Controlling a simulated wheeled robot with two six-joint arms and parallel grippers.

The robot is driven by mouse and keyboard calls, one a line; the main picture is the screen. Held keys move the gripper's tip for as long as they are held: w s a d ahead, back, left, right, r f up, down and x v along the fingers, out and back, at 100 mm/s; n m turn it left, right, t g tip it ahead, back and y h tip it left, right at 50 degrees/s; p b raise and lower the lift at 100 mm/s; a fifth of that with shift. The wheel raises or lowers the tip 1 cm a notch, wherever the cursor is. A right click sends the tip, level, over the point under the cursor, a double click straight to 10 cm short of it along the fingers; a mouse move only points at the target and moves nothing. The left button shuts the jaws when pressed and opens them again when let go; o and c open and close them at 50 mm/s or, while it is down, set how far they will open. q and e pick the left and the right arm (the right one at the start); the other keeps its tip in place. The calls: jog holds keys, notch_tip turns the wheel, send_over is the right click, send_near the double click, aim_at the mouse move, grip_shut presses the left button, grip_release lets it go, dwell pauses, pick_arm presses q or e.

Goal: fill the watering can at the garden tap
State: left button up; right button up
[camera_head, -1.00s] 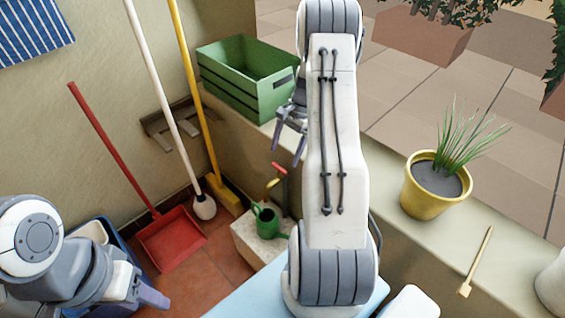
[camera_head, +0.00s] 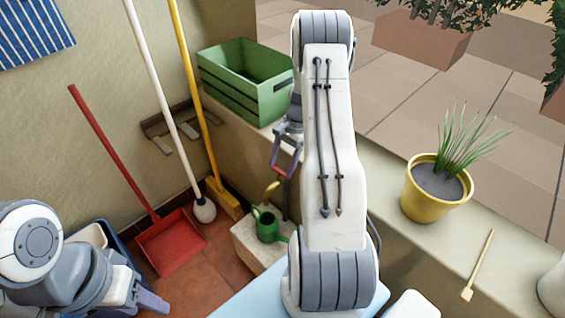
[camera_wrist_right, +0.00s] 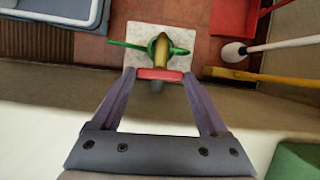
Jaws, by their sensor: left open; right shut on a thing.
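The green watering can (camera_head: 267,228) stands upright on a pale stone block (camera_head: 246,240) in the corner. The garden tap has a brass spout (camera_head: 271,191) above the can and a red handle (camera_head: 280,172). My right gripper (camera_head: 283,168) is at the tap, its fingers closed on the two ends of the red handle; the right wrist view shows the handle (camera_wrist_right: 160,74) between the fingertips. There the spout (camera_wrist_right: 161,48) covers the middle of the can (camera_wrist_right: 126,44). I cannot make out any water. My left gripper (camera_head: 150,300) is open and empty at the lower left.
A green crate (camera_head: 245,85) and a yellow plant pot (camera_head: 436,190) stand on the ledge, with a wooden stick (camera_head: 478,265). A red dustpan (camera_head: 172,243), white mop (camera_head: 204,210) and yellow broom (camera_head: 226,203) are left of the block. A blue bin (camera_head: 118,250) stands near my left arm.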

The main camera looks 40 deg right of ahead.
jog(key=shift+w+r+n+p, duration=0.1)
jog(key=shift+r+n+p, duration=0.15)
jog(key=shift+n+p, duration=0.2)
jog(key=shift+f+n+g+p, duration=0.15)
jog(key=shift+n+g+p, duration=0.3)
jog(key=shift+n, duration=0.1)
pick_arm(q)
notch_tip(320, 180, up, 2)
jog(key=shift+r, duration=0.2)
pick_arm(e)
jog(key=shift+f, duration=0.1)
jog(key=o, duration=1.2)
pick_arm(q)
jog(key=shift+r+p, duration=0.75)
jog(key=shift+r, duration=0.1)
pick_arm(e)
jog(key=shift+o, duration=0.2)
jog(key=v, duration=1)
jog(key=shift+r, duration=0.3)
